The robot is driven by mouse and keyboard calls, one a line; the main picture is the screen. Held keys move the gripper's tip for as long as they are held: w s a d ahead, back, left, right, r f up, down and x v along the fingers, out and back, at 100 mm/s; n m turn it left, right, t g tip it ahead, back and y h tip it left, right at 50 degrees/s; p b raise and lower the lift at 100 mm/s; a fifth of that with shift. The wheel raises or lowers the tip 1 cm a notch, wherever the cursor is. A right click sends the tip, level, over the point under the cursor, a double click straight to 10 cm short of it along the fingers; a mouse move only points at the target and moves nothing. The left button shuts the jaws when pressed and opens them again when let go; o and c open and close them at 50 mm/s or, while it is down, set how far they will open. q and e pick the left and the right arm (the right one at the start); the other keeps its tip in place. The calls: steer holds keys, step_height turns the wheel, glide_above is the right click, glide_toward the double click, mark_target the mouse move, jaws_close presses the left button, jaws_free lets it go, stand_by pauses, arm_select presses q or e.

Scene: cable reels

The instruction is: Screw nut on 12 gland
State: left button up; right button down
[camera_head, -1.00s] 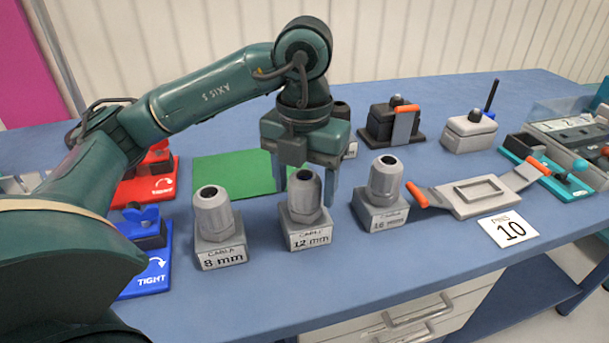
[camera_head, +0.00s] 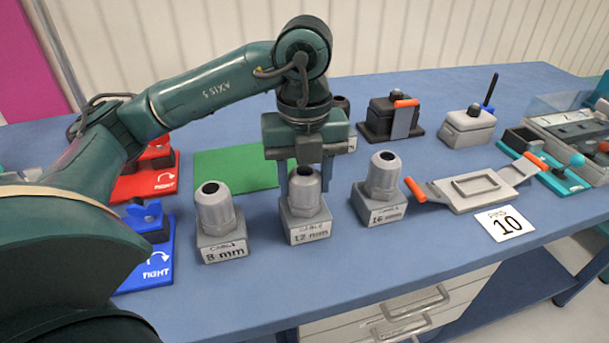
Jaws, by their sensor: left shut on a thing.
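The 12 mm gland (camera_head: 310,227) stands upright on the bench on its grey labelled block, in the middle of the row. Its grey nut (camera_head: 305,196) sits on top, with a dark hole in the upper end. My left gripper (camera_head: 305,180) comes down from above and behind, with one finger on each side of the nut. It is shut on the nut. The fingertips are partly hidden behind it. My right gripper is not in view.
The 8 mm gland (camera_head: 219,230) stands close on the left and the 16 mm gland (camera_head: 381,199) on the right. A green mat (camera_head: 235,170) lies behind. A grey tray with orange handles (camera_head: 477,186) and a "10" card (camera_head: 505,224) lie to the right.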

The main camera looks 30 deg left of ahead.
arm_select(q)
steer(key=c, duration=0.4)
steer(key=shift+o, duration=0.2)
steer(key=m+b, duration=0.1)
steer(key=m, duration=0.2)
steer(key=shift+f, duration=0.15)
steer(key=m, duration=0.3)
steer(key=shift+r+b, duration=0.2)
steer(key=shift+b, duration=0.15)
steer(key=m, duration=0.3)
steer(key=shift+m, duration=0.4)
steer(key=o, duration=1.1)
steer(key=shift+o, duration=0.2)
